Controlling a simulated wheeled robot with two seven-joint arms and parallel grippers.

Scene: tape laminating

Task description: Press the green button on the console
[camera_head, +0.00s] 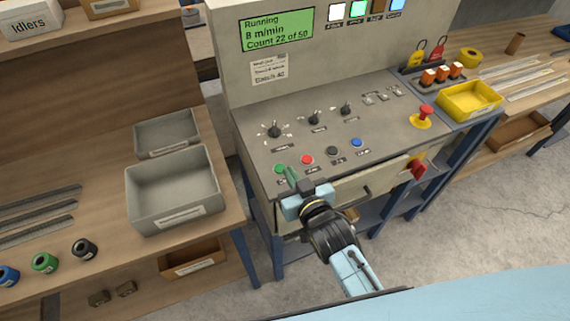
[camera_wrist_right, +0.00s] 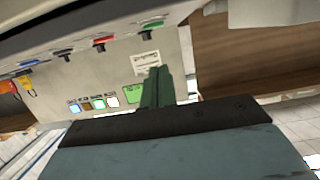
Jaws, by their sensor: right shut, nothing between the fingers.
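The grey console (camera_head: 258,150) stands in the middle of the head view with a sloping panel. The green button (camera_head: 280,169) is at the left end of the panel's front row, beside the red button (camera_head: 307,160). My right gripper (camera_head: 290,174) is shut and empty, its dark green fingertips just right of and very close to the green button. I cannot tell whether they touch it. In the right wrist view the green button (camera_wrist_right: 152,23) shows above the shut fingers (camera_wrist_right: 157,72). My left gripper is out of view.
A black button (camera_head: 332,151) and a blue button (camera_head: 357,142) continue the row. A red emergency knob (camera_head: 426,111) and a yellow tray (camera_head: 470,101) are to the right. Grey bins (camera_head: 172,188) sit on the left bench. Dials stand behind the buttons.

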